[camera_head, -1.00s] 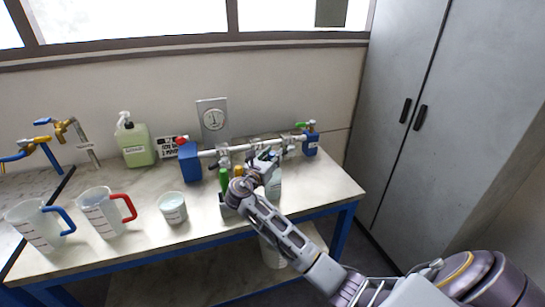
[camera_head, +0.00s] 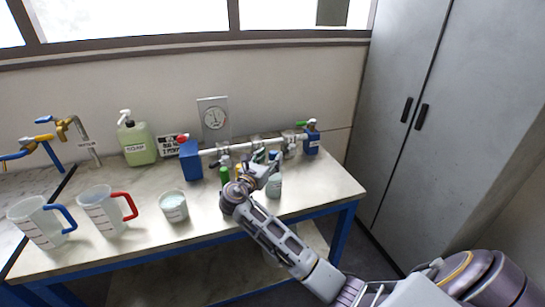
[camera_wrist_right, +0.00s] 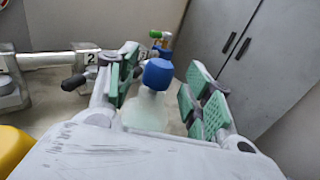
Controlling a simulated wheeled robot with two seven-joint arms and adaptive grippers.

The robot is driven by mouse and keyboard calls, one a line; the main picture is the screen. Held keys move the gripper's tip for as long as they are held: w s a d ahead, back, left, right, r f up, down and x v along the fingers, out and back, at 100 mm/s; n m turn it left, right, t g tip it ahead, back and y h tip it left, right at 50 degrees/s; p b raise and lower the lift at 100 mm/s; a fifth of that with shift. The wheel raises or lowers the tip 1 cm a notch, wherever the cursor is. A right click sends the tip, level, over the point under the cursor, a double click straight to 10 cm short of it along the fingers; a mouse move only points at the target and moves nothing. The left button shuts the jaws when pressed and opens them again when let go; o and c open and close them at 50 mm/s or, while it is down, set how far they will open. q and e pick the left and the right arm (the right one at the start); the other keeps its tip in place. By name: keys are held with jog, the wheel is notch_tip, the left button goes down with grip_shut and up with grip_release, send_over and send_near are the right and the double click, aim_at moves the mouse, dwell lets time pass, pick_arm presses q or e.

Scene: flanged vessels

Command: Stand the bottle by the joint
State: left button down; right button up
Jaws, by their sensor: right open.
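The pale bottle (camera_head: 274,188) stands upright on the bench below the right end of the pipe, partly hidden by my right gripper (camera_head: 263,170). In the right wrist view the translucent bottle (camera_wrist_right: 148,113) has a blue cap (camera_wrist_right: 158,74) and lies between and beyond the green-padded fingers of my right gripper (camera_wrist_right: 160,100). These fingers are open, with visible room on the right side of the bottle. The clamped joint (camera_wrist_right: 88,58) marked 2 is to the left, on the pipe (camera_head: 240,147). My left gripper is not in view.
A yellow object (camera_wrist_right: 12,148) is close at the wrist view's lower left. A white beaker (camera_head: 173,207) and two jugs stand farther left. Blue end blocks (camera_head: 311,143) hold the pipe.

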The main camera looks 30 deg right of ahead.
jog(key=v, duration=0.8)
jog(key=shift+s+a, duration=0.25)
jog(key=shift+a, duration=0.05)
dwell(0.5)
